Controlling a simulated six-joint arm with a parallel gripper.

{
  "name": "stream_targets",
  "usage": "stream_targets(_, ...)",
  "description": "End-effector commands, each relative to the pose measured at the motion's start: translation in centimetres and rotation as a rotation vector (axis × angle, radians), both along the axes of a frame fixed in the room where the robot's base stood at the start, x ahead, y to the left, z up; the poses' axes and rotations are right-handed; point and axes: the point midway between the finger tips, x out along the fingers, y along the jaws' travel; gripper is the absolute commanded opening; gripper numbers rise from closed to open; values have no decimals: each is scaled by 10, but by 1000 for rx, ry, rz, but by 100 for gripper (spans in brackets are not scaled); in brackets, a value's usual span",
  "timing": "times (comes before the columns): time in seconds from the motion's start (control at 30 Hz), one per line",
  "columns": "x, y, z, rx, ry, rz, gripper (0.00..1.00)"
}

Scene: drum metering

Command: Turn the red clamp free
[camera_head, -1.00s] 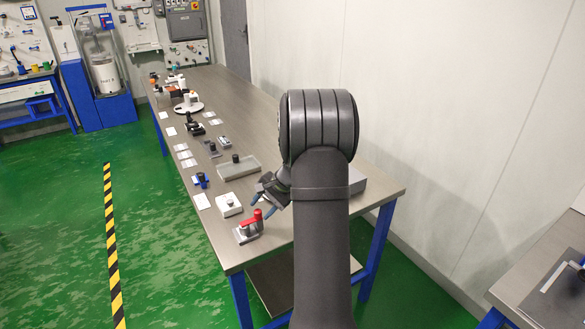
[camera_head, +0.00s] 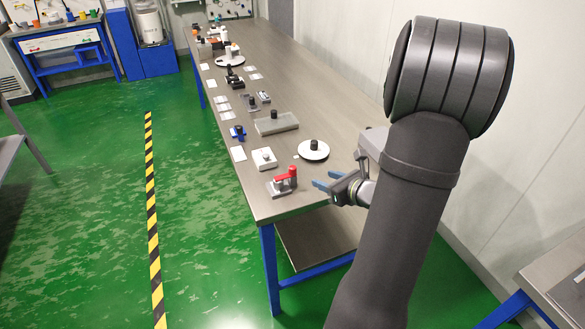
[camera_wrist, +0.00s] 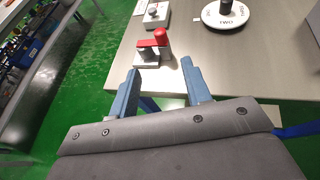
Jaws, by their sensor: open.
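The red clamp (camera_head: 285,177) is a red lever with an upright red knob on a pale metal base, near the front left corner of the long table. It also shows in the wrist view (camera_wrist: 153,41), ahead of the fingers. My gripper (camera_head: 321,182) has blue fingers and is to the right of the clamp in the head view, apart from it. In the wrist view my gripper (camera_wrist: 162,80) is open and empty, its two fingers spread near the table edge, with the clamp beyond the gap between them.
A white dial (camera_head: 313,151) with a black knob stands behind the clamp. A white block (camera_head: 264,158) with a knob is at its back left. The grey table (camera_head: 320,97) carries several other fixtures farther back. Its front edge is close to my gripper.

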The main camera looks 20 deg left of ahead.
Motion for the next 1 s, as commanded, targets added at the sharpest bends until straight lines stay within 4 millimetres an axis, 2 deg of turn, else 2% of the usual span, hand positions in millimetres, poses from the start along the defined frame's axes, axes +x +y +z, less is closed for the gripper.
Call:
stream_targets(0.17, 10, 20, -10, -2, 1, 5, 44)
stream_targets(0.7, 61, 113, -54, -4, -1, 7, 44)
stream_targets(1.0, 75, 136, -65, -4, 0, 5, 44)
